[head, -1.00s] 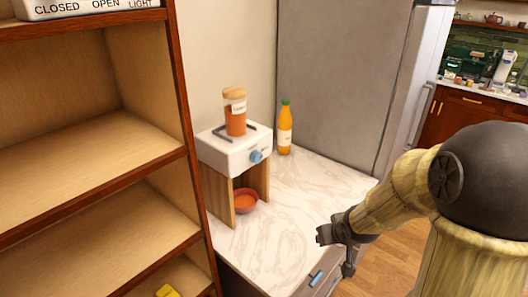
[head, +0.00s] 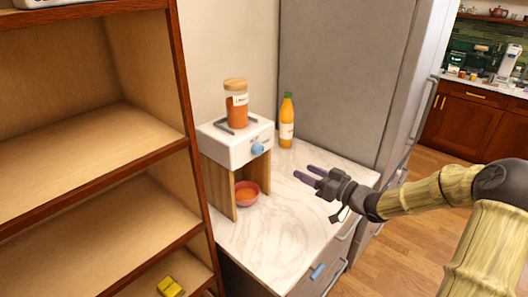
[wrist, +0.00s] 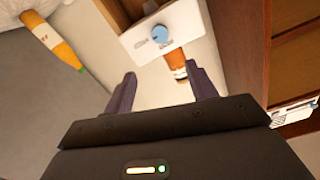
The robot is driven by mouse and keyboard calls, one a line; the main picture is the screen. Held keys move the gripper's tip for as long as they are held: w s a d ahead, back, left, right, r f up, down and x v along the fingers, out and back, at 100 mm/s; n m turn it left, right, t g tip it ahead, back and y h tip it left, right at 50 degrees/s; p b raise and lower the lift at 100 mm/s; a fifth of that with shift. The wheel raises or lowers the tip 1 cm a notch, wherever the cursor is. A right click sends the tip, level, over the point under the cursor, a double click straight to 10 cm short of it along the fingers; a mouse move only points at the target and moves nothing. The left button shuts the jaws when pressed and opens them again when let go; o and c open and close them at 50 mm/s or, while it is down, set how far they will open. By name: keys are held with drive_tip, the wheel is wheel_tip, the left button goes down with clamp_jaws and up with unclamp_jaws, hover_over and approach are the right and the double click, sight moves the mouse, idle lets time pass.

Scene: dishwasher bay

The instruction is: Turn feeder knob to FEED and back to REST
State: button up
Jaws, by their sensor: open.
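The feeder (head: 232,146) is a white box on wooden legs, standing on the marble counter. Its blue knob (head: 257,149) is on the front face. The knob also shows in the wrist view (wrist: 160,33), with small labels beside it that I cannot read. A jar (head: 236,104) of orange contents with a wooden lid stands on top. A red bowl (head: 246,192) with orange contents sits beneath, between the legs. My gripper (head: 304,173) is open and empty over the counter, to the right of the knob and apart from it. Its fingers point toward the feeder.
An orange bottle (head: 287,122) with a green cap stands behind the feeder, by the grey fridge (head: 340,80). A wooden shelf unit (head: 183,130) rises at the left, with a yellow item (head: 170,287) low inside. The counter right of the feeder (head: 285,215) is clear.

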sight(261, 150)
drive_tip(key=p+x, duration=0.5)
drive_tip(key=x, duration=1.2)
drive_tip(key=shift+s+r, duration=0.1)
drive_tip(key=shift+a, duration=0.25)
drive_tip(key=c, duration=1)
